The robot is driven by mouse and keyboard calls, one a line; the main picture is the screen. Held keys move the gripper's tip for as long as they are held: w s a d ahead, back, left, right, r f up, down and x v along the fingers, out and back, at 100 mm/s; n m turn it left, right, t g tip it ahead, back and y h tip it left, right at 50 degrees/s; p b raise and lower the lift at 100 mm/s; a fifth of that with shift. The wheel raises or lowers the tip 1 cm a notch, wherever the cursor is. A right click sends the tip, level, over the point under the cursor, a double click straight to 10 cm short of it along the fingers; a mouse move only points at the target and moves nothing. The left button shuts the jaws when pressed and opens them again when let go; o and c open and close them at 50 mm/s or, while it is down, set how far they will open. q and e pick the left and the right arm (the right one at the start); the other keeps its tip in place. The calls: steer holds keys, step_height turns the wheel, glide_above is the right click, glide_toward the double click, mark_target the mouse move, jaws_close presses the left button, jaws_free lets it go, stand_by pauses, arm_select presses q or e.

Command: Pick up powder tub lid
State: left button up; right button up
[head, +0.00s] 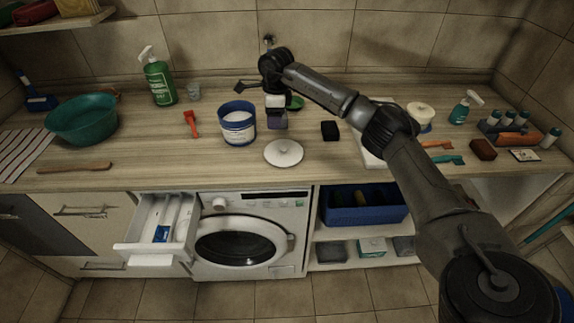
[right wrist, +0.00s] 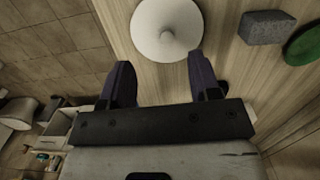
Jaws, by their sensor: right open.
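The powder tub lid, a round white disc with a small central knob (head: 284,153), lies flat on the wooden counter in front of the blue powder tub (head: 238,127). In the right wrist view the lid (right wrist: 165,15) is just beyond the fingertips, cut off by the top edge. My right gripper (head: 277,123) is over the counter behind the lid, with its dark purple fingers apart and nothing between them. In the right wrist view the gripper (right wrist: 159,72) is open and apart from the lid. My left gripper is not in view.
A red tool (head: 191,123) lies left of the tub. A green basin (head: 83,120) and a green bottle (head: 159,82) stand further left. The detergent drawer (head: 157,228) is pulled out below the counter.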

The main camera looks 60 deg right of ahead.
steer(key=s+d, duration=0.2)
glide_above(284, 148)
steer(key=shift+m+g+h, duration=0.3)
steer(key=shift+g, duration=0.1)
step_height(284, 148, down, 6)
steer(key=shift+r+b, duration=0.1)
steer(key=shift+b, duration=0.3)
steer(key=shift+f, duration=3.45)
steer(key=shift+c, duration=0.3)
steer(key=c, duration=0.9)
steer(key=shift+c, duration=0.2)
steer(key=shift+r, duration=0.2)
